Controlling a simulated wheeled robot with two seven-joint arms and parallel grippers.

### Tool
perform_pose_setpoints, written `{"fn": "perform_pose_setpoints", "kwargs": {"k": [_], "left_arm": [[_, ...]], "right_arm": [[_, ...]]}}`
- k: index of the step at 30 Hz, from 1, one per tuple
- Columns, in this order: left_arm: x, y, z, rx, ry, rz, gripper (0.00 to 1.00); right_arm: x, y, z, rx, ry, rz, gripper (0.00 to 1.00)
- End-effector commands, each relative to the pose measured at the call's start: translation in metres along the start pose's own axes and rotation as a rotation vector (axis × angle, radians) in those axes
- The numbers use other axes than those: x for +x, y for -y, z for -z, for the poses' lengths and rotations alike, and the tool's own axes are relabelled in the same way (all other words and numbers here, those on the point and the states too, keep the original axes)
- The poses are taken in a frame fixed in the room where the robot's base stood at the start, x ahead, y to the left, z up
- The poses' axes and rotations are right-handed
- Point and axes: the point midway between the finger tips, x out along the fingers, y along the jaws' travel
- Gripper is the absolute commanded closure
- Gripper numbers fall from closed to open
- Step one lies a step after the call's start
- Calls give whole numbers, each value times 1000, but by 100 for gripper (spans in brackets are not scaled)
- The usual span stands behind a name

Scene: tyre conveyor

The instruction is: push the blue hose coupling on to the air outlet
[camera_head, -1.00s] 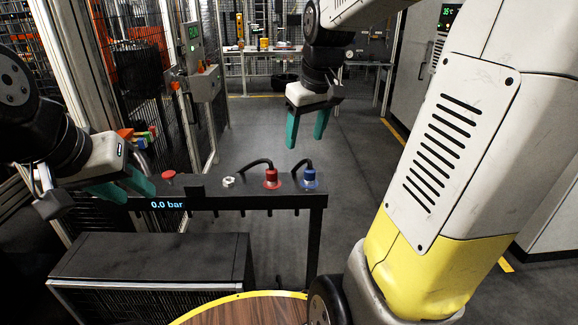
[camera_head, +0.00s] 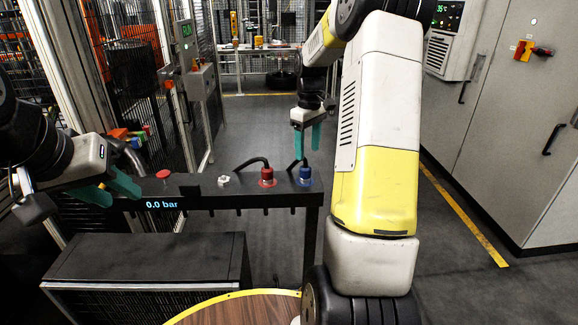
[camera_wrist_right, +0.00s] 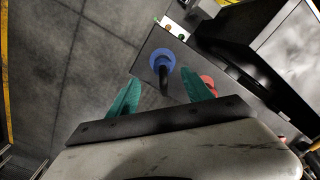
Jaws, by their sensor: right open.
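The blue hose coupling (camera_head: 305,176) sits upright at the right end of the black rail, with a black hose rising from it. A bare metal fitting (camera_head: 224,181), which looks like the air outlet, stands further left on the rail. My right gripper (camera_head: 308,144) is open and empty, just above and behind the blue coupling. In the right wrist view the blue coupling (camera_wrist_right: 161,60) and its hose lie between the teal fingertips, apart from them. My left gripper (camera_head: 110,190) is open near the rail's left end.
A red coupling (camera_head: 267,177) with its own hose stands between the metal fitting and the blue coupling. A red button (camera_head: 163,174) and a display reading 0.0 bar (camera_head: 162,204) are on the black rail (camera_head: 255,200). A dark cabinet (camera_head: 145,260) stands below.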

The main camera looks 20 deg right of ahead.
Motion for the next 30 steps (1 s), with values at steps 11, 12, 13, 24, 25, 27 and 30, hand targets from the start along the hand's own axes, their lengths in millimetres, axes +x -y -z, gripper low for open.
{"fn": "perform_pose_setpoints", "kwargs": {"k": [11, 12, 13, 24, 25, 27, 30], "left_arm": [[0, 0, 0, 0, 0, 0, 64], [0, 0, 0, 0, 0, 0, 64], [0, 0, 0, 0, 0, 0, 64], [0, 0, 0, 0, 0, 0, 64], [0, 0, 0, 0, 0, 0, 64], [0, 0, 0, 0, 0, 0, 64], [0, 0, 0, 0, 0, 0, 64]], "right_arm": [[24, 1, 0, 1, 0, 1, 41], [26, 1, 0, 1, 0, 1, 41], [26, 1, 0, 1, 0, 1, 41], [44, 4, 0, 1, 2, 2, 41], [49, 5, 0, 1, 2, 2, 41], [60, 7, 1, 0, 2, 2, 41], [72, 6, 1, 1, 1, 1, 41]]}}
